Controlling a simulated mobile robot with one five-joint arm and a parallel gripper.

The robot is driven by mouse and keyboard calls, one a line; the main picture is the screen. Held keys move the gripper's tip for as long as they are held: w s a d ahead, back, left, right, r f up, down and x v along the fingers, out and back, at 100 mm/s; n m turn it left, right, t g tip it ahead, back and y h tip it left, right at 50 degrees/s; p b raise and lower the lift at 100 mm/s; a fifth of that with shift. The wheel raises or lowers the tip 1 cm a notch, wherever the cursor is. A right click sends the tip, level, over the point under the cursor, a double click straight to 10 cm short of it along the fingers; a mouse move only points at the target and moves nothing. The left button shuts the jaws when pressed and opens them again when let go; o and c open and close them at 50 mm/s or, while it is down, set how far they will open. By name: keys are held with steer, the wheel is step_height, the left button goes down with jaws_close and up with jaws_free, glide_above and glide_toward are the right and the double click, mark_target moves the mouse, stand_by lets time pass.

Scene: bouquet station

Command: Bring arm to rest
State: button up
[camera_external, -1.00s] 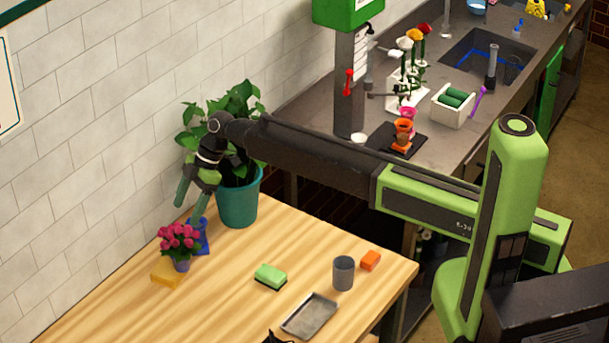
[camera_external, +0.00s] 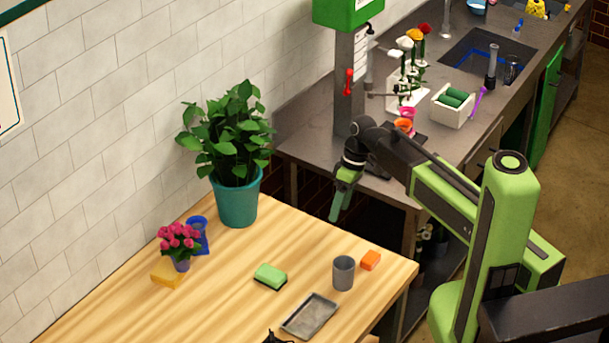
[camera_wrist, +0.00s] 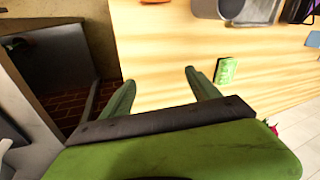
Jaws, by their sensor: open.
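My gripper (camera_external: 338,208) hangs from my partly drawn-back arm, above the gap between the wooden table and the metal counter in the outside view. Its fingers point down and hold nothing. In the wrist view the two green fingers of my gripper (camera_wrist: 160,88) are spread apart, with bare table top beyond them and the dark gap to the left.
The wooden table (camera_external: 225,300) holds a potted plant (camera_external: 237,203), pink flowers (camera_external: 179,240), a blue cup (camera_external: 197,226), a green sponge (camera_external: 270,276), a grey cup (camera_external: 343,273), an orange block (camera_external: 371,260) and a tray (camera_external: 310,315). The metal counter (camera_external: 310,140) is behind.

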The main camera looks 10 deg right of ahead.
steer(key=d+f+m+t+h+b, duration=0.1)
steer(key=d+m, duration=0.4)
steer(key=d, duration=1.1)
steer(key=s+d+f+m+h+b, duration=0.1)
steer(key=d+f+m, duration=0.3)
steer(key=d, duration=1.2)
steer(key=shift+s+f+m+t+h+b, duration=0.35)
steer(key=shift+m+h+b, duration=0.3)
steer(key=shift+m, duration=0.45)
steer(key=shift+w+r, duration=0.1)
steer(key=shift+r, duration=0.05)
steer(key=shift+o, duration=1)
